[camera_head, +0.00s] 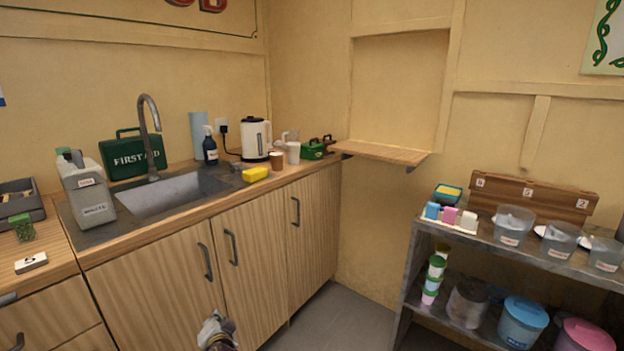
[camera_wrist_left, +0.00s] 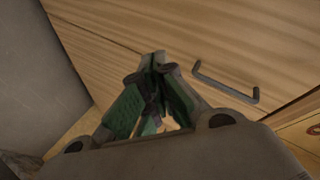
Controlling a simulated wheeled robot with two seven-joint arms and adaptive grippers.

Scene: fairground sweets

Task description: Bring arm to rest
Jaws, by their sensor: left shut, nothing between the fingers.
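My left gripper (camera_wrist_left: 158,62) shows in the left wrist view, its two green-padded fingers closed together at the tips with nothing between them. It points toward the wooden cabinet front (camera_wrist_left: 120,28), and a dark bar handle (camera_wrist_left: 225,85) lies to the right of the fingertips. I cannot tell the exact gap to the wood. In the head view, a small grey and white piece at the bottom edge, in front of the cabinets, looks like part of my own arm; the fingers cannot be made out there. My right gripper is in neither view.
Cabinets (camera_head: 160,285) carry a counter with a sink (camera_head: 170,193), a white canister (camera_head: 88,192), a first-aid case (camera_head: 133,153) and a kettle (camera_head: 256,138). A shelf unit (camera_head: 415,245) with tubs stands at the right. Grey floor (camera_head: 335,310) is clear between them.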

